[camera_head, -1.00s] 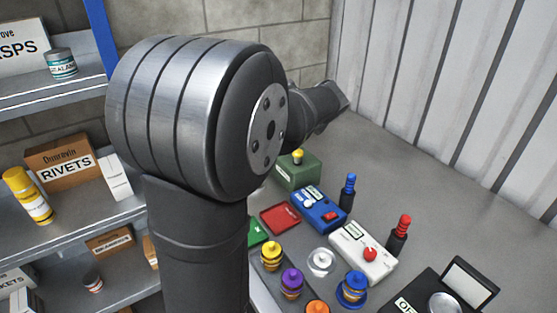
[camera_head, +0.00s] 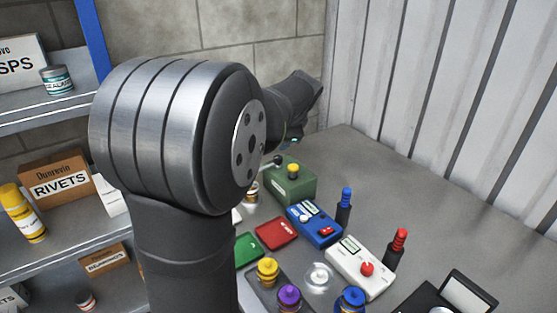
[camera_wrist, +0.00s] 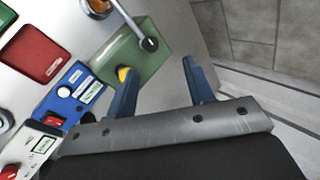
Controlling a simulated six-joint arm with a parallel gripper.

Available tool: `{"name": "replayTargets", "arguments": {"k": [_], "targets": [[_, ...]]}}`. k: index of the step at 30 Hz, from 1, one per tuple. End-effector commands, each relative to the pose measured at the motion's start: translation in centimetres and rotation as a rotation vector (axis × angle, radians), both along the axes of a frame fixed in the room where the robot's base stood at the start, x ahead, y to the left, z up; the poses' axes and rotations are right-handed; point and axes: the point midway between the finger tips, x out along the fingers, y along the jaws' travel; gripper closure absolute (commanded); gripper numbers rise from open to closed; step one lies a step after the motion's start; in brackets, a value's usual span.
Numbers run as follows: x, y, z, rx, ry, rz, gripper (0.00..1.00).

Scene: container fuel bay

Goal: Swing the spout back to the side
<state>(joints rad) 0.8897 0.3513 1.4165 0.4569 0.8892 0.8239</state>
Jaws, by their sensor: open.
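A green box (camera_head: 290,186) with a yellow button (camera_head: 293,170) stands at the back of the counter. The wrist view shows the box (camera_wrist: 130,55) with a thin metal spout (camera_wrist: 127,20) pivoting from its top at a dark round knob (camera_wrist: 150,44). The spout reaches toward a round cup (camera_wrist: 97,6) at the top edge, so its tip is partly cut off. My gripper (camera_wrist: 158,76) is open and empty. Its left blue finger is close to the yellow button; its right finger is off the box's side. Contact cannot be told. In the head view my arm hides most of the gripper.
A blue unit (camera_head: 314,224), a white unit (camera_head: 360,268) and a red tray (camera_head: 277,233) stand in front of the box. Blue (camera_head: 344,205) and red (camera_head: 397,245) handles stand upright beside them. Grey walls close off the back and right.

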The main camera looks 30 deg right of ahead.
Motion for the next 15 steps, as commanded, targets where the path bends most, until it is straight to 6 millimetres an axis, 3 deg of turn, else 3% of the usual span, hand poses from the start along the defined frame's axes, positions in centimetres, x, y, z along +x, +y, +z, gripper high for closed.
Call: {"name": "replayTargets", "arguments": {"k": [6,10,15], "targets": [[1.2,2.0,2.9,-0.359,0.300,0.564,0.52],[1.2,2.3,4.4,-0.492,0.436,0.793,0.52],[1.1,2.4,5.3,-0.566,0.527,0.936,0.52]]}}
